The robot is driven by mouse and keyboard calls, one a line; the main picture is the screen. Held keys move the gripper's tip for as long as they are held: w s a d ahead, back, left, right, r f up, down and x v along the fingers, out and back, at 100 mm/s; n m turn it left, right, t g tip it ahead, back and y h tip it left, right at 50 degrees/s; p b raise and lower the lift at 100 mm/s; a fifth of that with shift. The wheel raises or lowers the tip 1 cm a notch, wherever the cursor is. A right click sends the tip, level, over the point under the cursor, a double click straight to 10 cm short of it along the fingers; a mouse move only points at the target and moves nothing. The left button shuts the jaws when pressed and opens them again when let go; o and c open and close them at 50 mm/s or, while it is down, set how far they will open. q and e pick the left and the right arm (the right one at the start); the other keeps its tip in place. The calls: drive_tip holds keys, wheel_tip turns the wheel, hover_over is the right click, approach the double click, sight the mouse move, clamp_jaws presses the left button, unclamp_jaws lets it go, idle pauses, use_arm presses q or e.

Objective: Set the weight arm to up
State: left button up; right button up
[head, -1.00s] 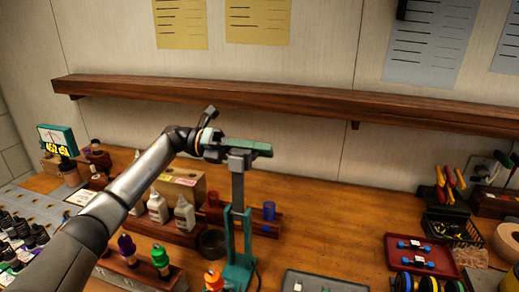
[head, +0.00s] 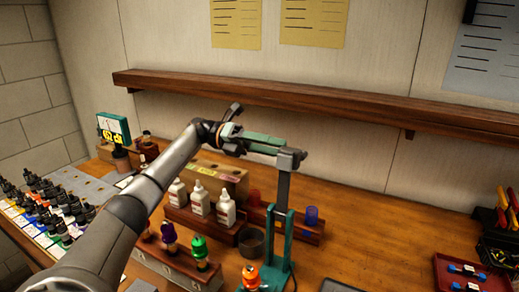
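A teal stand (head: 277,238) with a grey upright post (head: 283,190) stands on the bench right of the bottles. A grey block (head: 290,158) tops the post; I take this to be the weight arm. My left gripper (head: 264,145) is at the height of the block, on its left side. Long green bars run from my wrist to the block; I cannot tell whether they are all fingers or partly the stand's. Whether they touch the block, and the gap between the fingers, is unclear. My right gripper is not in view.
A wooden shelf (head: 330,112) runs along the wall just behind and above. White bottles (head: 199,200) in a rack and a small dark round cup (head: 251,243) stand left of the stand. A blue cup (head: 312,215) is to its right.

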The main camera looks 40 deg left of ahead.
use_arm(q)
drive_tip(key=shift+b+v, duration=0.3)
drive_tip(key=shift+v, duration=2.25)
drive_tip(key=shift+s, duration=0.1)
